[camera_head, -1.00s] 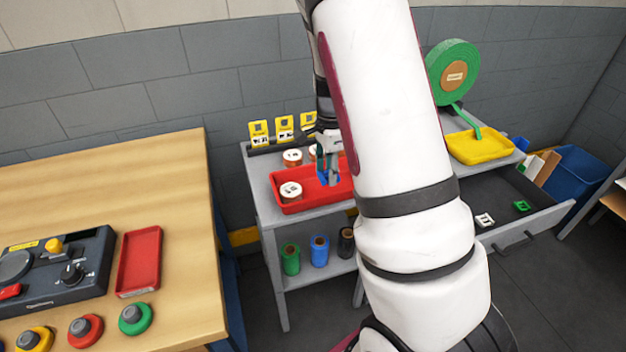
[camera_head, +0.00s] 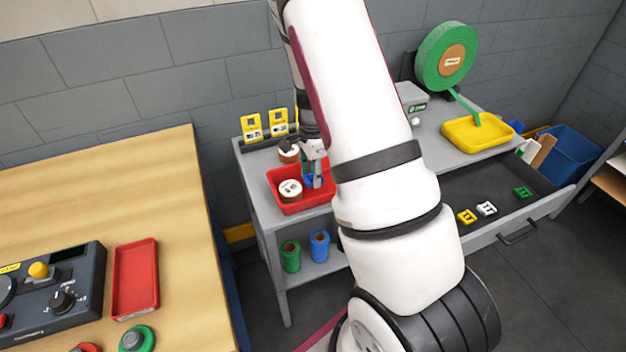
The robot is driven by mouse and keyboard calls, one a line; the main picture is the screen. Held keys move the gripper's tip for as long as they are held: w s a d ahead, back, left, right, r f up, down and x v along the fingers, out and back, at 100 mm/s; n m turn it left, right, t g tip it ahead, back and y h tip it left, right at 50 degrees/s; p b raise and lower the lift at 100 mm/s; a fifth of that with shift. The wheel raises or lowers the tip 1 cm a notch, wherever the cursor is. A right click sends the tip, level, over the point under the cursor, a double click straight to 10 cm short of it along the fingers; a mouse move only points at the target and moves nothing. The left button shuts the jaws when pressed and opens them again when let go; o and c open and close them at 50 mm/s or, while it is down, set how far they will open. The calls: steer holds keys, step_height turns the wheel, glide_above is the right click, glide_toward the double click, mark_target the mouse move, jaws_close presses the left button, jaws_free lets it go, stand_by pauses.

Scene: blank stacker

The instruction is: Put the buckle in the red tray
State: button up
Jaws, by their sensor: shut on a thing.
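A red tray (camera_head: 283,204) stands on the grey table in the middle and holds white-topped rolls (camera_head: 290,190). My gripper (camera_head: 314,180) points down over the right part of this tray. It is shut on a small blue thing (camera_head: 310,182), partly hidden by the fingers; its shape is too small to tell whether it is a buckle. An empty red tray (camera_head: 135,280) lies on the wooden table at the left. A yellow buckle (camera_head: 466,216), a white buckle (camera_head: 487,208) and a green buckle (camera_head: 522,192) lie in the open drawer.
The grey table also holds a yellow tray (camera_head: 478,134) and a green strap reel (camera_head: 446,57). A green spool (camera_head: 290,256) and a blue spool (camera_head: 319,245) stand on its lower shelf. A control box (camera_head: 50,295) sits on the wooden table. My arm hides the table's middle.

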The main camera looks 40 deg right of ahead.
steer(key=shift+f, duration=1.35)
steer(key=shift+f, duration=0.1)
steer(key=o, duration=0.9)
steer(key=shift+o, duration=0.2)
